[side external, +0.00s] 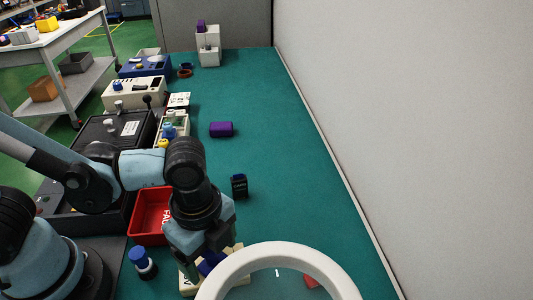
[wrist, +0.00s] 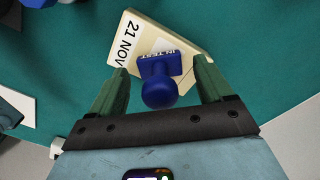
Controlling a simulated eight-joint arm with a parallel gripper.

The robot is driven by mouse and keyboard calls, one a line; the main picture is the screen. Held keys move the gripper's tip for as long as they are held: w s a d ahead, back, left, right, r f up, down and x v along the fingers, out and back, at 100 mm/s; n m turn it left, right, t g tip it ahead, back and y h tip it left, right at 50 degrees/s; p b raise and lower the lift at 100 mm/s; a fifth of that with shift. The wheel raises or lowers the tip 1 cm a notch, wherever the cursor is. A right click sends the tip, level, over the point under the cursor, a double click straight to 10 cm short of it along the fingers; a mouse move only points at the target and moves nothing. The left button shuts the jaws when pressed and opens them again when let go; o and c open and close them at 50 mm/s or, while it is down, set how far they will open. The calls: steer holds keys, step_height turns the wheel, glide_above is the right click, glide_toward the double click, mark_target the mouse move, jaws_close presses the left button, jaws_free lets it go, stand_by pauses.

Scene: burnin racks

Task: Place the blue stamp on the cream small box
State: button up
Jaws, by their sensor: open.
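The blue stamp (wrist: 160,90), with a round knob handle and a rectangular foot, shows in the wrist view over the cream small box (wrist: 188,33). It appears to rest on the box top, though the contact under its foot is hidden. The box carries a white label reading "21 NOV". My gripper (wrist: 161,70) is open, with its green fingers on either side of the stamp and visible gaps to it. In the side view my gripper (side external: 208,258) partly hides the stamp (side external: 208,266) and the cream box (side external: 187,282).
A red bin (side external: 145,218) stands left of my gripper. A blue-topped object (side external: 142,261) stands near it, and a dark block (side external: 239,186) lies behind. A purple cylinder (side external: 221,129) lies farther back. A white ring (side external: 330,262) blocks the front view.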

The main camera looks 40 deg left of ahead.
step_height(320, 180, up, 12)
steer(key=shift+f, duration=0.15)
steer(key=w+a+f+n+t, duration=0.1)
steer(key=w+a+n+t, duration=0.2)
steer(key=a+n, duration=0.5)
steer(key=w+a+f+n+t, duration=0.1)
steer(key=w+a+n+t, duration=0.3)
steer(key=a+n, duration=0.5)
steer(key=shift+w+a+n, duration=0.15)
steer(key=shift+w+n, duration=0.35)
steer(key=shift+w, duration=0.45)
